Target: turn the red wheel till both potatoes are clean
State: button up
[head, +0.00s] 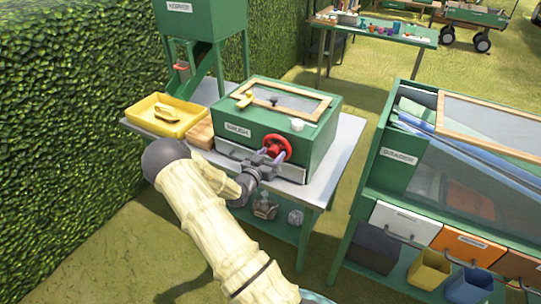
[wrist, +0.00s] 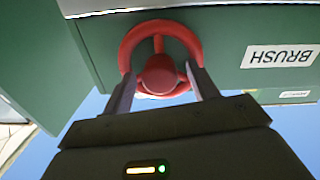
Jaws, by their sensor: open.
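The red wheel (head: 277,148) is on the front of the green box labelled BRUSH (head: 237,129), which stands on a grey table. My gripper (head: 263,158) is right at the wheel. In the wrist view the red wheel (wrist: 160,62) shows its rim, spokes and round hub, and my gripper (wrist: 162,85) has its two fingers apart, one on each side of the hub, overlapping the lower rim. I cannot tell whether the fingers touch the wheel. No potatoes can be made out; the inside of the box is not clear through its framed lid window (head: 285,99).
A green hopper (head: 200,30) stands behind the tray. A green GRADER bench (head: 400,158) with drawers is at right. Grass lies between.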

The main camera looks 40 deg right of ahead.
jog(key=c, duration=1)
